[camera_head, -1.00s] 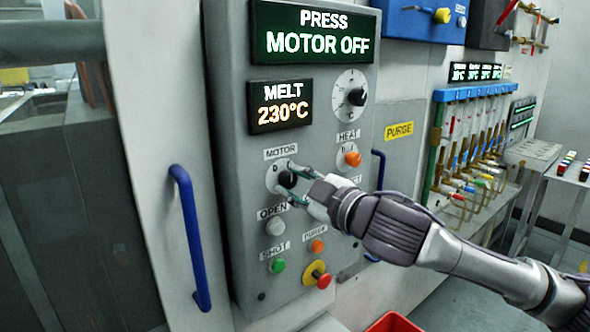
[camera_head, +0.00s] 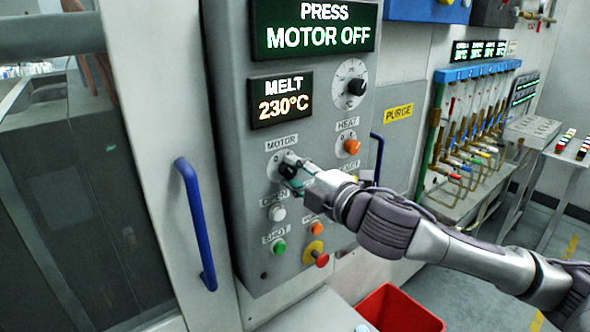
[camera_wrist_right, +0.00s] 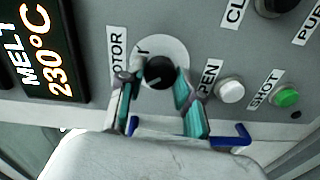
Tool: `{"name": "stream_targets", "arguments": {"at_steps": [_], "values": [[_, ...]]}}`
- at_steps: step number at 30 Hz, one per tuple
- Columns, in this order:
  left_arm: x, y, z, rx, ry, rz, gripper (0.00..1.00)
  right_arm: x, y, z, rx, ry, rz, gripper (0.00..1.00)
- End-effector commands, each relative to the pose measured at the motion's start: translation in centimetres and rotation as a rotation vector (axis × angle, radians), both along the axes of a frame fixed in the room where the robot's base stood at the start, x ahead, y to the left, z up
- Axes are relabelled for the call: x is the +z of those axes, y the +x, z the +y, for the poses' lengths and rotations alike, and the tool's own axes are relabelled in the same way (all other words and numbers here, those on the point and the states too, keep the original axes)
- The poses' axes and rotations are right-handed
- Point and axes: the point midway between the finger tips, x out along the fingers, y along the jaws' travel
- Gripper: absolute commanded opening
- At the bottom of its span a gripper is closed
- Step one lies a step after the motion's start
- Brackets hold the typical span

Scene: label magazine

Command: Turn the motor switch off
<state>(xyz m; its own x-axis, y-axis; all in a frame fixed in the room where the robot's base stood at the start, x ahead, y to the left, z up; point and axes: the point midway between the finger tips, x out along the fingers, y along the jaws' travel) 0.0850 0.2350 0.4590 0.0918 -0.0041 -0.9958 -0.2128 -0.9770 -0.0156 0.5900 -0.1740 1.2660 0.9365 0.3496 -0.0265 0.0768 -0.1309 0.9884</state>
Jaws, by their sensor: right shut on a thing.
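The motor switch (camera_head: 287,168) is a black rotary knob on a pale round plate under the MOTOR label, on the grey control panel. My right gripper (camera_head: 291,174) reaches it from the right, with its fingers around the knob. In the right wrist view the knob (camera_wrist_right: 159,72) sits between the two teal-padded fingertips of the right gripper (camera_wrist_right: 157,85), which is shut on it. A pale mark shows on the knob's face there. The 0 and I marks are partly hidden by the gripper. My left gripper is not in view.
Under the switch are a white OPEN button (camera_head: 277,213), a green SHOT button (camera_head: 279,247) and a red-and-yellow stop button (camera_head: 316,255). A blue handle (camera_head: 196,222) stands left. A red bin (camera_head: 400,310) is below.

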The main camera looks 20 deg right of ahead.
Motion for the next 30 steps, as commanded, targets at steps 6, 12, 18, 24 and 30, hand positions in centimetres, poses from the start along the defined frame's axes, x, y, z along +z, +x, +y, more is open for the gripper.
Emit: {"name": "stream_targets", "arguments": {"at_steps": [6,12,18,24,30], "values": [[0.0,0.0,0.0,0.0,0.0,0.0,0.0,-0.1,0.0,0.0,0.0,-0.01,-0.003,0.0],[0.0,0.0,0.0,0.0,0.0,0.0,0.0,-0.1,0.0,0.0,0.0,-0.009,-0.002,0.0],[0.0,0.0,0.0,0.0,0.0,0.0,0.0,0.0,0.0,0.0,0.0,-0.008,-0.002,0.6],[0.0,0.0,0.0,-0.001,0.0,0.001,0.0,0.0,0.0,0.0,0.0,-0.007,-0.003,0.6],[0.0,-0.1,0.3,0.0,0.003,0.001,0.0,0.0,-1.1,-0.5,-0.001,-0.009,-0.002,0.6]]}}
